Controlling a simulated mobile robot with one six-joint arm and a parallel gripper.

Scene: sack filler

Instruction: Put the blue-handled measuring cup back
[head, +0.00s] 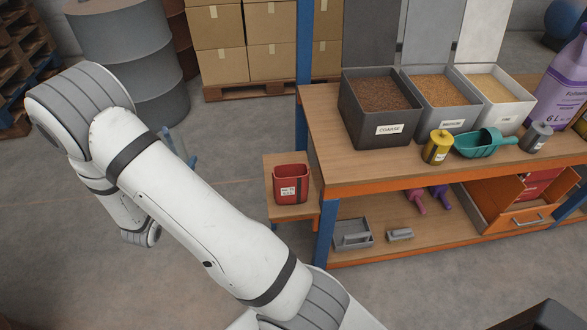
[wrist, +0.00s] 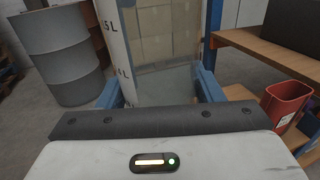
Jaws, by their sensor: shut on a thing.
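In the wrist view my gripper (wrist: 160,98) is shut on a clear measuring cup (wrist: 160,45) with black scale marks, "5 L" and "4 L". Blue parts stand on both sides of the cup's lower end. I cannot tell which of them are my fingers and which the handle. The cup's top lies beyond the upper edge of the picture. In the head view my arm hides most of the gripper, and only small blue bits show behind it. The cup is held in the air, left of the bench.
A red bin (head: 291,184) stands on a low side shelf left of the bench (head: 330,140). Bins of grain (head: 385,130), a yellow container (head: 437,147) and a teal scoop (head: 485,143) fill the bench top.

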